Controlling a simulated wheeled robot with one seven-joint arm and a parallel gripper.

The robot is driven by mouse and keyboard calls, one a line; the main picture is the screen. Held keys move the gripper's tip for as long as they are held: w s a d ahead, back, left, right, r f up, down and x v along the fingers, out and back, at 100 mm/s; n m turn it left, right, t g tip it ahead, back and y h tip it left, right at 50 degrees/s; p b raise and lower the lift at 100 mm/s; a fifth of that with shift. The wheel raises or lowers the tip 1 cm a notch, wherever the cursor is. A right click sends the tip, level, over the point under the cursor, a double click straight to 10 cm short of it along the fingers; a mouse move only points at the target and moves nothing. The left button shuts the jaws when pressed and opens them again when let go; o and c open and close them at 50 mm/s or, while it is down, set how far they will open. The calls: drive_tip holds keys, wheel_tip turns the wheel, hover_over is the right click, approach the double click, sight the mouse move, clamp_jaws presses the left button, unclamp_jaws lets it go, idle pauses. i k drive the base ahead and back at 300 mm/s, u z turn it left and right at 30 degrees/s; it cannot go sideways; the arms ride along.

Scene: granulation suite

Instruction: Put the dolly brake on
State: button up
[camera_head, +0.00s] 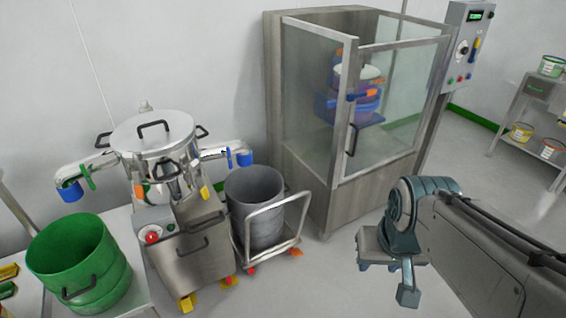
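The dolly (283,222) is a low metal frame with a tall push handle. It stands on the floor and carries a grey drum (252,190). Small red and orange parts show low on it, one at its front left (252,270) and one at its right (296,252). They are too small to tell which is the brake or how it is set. My gripper (390,280) is in the air to the right of the dolly and apart from it. Its fingers point down and partly overlap, so its opening is unclear. I see nothing held in it.
A steel machine on yellow-footed casters (190,250) stands close on the dolly's left. A glass-doored cabinet (330,190) stands behind and right of it. A green drum (80,262) sits on a table at the left. The floor between dolly and gripper is clear.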

sight(296, 252)
drive_tip(key=z, duration=0.85)
drive_tip(key=k, duration=1.15)
drive_tip(key=z, duration=0.95)
drive_tip(key=i, duration=1.45)
drive_tip(key=u, duration=0.95)
drive_tip(key=i, duration=1)
drive_tip(key=u, duration=1.8)
drive_tip(key=i, duration=0.8)
drive_tip(key=u, duration=0.3)
